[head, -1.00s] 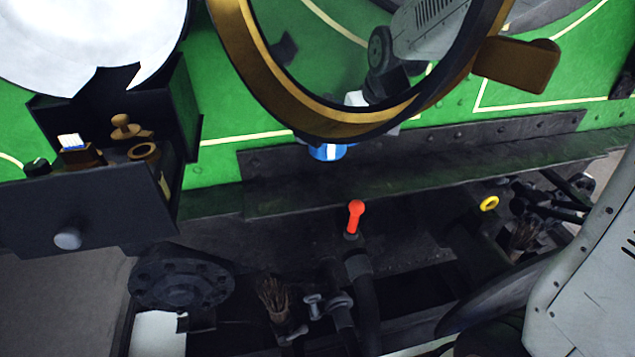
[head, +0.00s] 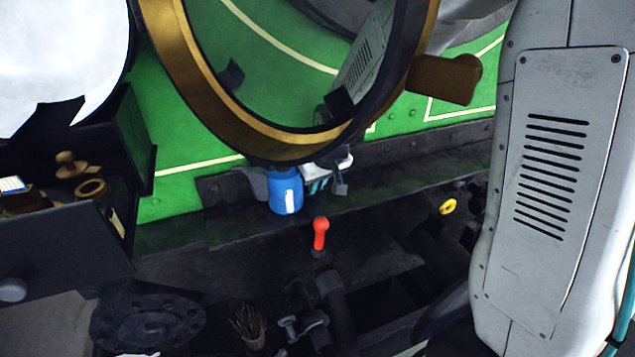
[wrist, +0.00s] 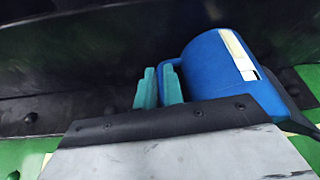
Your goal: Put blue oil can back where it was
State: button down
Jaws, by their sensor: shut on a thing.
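The blue oil can (head: 285,192), with a white label, shows just below the brass-rimmed ring in the head view. Its top is hidden behind the ring. My gripper (head: 318,184), with teal fingers, is at the can's right side, partly hidden by the ring. In the wrist view the can (wrist: 212,75) lies at an angle right of the teal fingers (wrist: 159,88), which are shut at its handle. The can is in front of the dark riveted strip along the green wall. I cannot tell whether its base touches the dark ledge below.
The brass-rimmed ring (head: 225,110) hangs in front of the work area. An open dark drawer (head: 60,240) with small brass items is at left. A red-knobbed lever (head: 320,235) stands just below the can, and a yellow ring (head: 447,207) is further right.

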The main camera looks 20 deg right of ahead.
jog(key=shift+f, duration=0.1)
jog(key=c, duration=1.5)
grip_release()
jog(key=s+d+r+g, duration=0.1)
jog(key=s+d+r, duration=0.1)
jog(key=s+r, duration=1.3)
jog(key=s, duration=0.5)
jog(key=s+m+g, duration=0.1)
jog(key=s, duration=0.4)
jog(key=s+d+r+g, duration=0.1)
jog(key=s, duration=0.4)
jog(key=shift+d+r+m+h, duration=0.1)
jog(key=shift+m+h, duration=0.2)
